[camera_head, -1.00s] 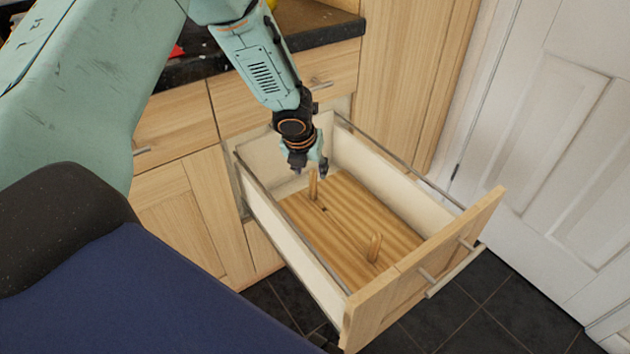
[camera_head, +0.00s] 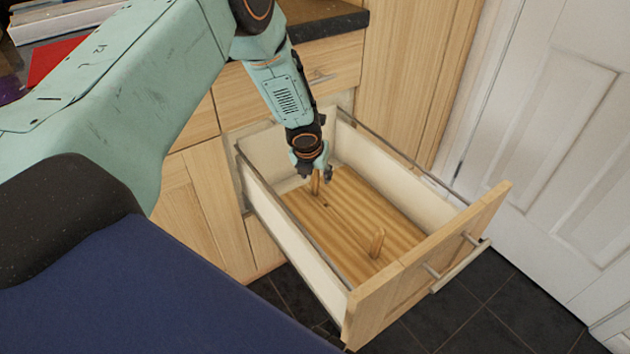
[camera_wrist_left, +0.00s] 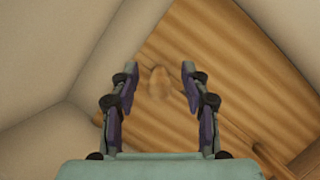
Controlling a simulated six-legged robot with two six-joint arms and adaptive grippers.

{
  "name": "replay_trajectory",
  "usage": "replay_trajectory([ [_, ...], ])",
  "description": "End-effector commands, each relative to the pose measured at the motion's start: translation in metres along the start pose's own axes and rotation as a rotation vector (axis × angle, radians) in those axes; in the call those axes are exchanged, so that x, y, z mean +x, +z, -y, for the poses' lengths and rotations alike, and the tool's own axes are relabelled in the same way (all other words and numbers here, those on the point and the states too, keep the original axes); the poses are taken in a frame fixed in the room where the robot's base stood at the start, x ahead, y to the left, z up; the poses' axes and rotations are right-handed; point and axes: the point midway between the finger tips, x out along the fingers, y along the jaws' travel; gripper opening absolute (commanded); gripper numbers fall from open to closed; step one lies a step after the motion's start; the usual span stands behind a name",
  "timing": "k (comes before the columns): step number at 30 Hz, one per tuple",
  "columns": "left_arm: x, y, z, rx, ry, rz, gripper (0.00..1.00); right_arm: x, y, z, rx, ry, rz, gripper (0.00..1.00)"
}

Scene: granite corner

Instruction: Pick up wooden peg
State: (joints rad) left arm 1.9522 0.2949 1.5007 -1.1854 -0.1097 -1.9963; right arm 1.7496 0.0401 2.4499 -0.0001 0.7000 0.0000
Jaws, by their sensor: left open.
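Two wooden pegs stand upright in the open drawer. The far peg (camera_head: 315,184) is directly at my left gripper (camera_head: 316,174), with its top partly hidden by the fingers. The near peg (camera_head: 377,242) stands apart, closer to the drawer front. In the left wrist view, the far peg (camera_wrist_left: 159,83) is seen nearly end-on between the two spread fingers of my left gripper (camera_wrist_left: 160,80). There is a gap on each side of it. My left gripper is open. My right gripper is not in view.
The drawer (camera_head: 280,211) has pale side walls around my left gripper and a wooden front (camera_head: 430,265) with handles. A dark countertop (camera_head: 330,25) is above and behind. A white door (camera_head: 560,130) stands at the right. Dark floor tiles lie below.

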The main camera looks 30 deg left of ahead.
Motion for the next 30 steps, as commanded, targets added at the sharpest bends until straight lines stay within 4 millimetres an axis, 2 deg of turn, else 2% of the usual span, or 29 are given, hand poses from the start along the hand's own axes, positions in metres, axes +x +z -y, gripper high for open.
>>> replay_trajectory([
  [5, 0.0006, 0.0016, -0.0003, -0.002, 0.000, 0.000, 0.47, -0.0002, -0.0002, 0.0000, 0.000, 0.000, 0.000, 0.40],
  [21, 0.0003, 0.0013, -0.0005, -0.002, 0.000, 0.000, 0.02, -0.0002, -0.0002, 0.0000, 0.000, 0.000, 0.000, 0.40],
  [30, -0.0009, 0.0017, -0.0005, -0.001, 0.000, 0.000, 0.00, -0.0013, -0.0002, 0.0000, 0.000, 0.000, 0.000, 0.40],
])
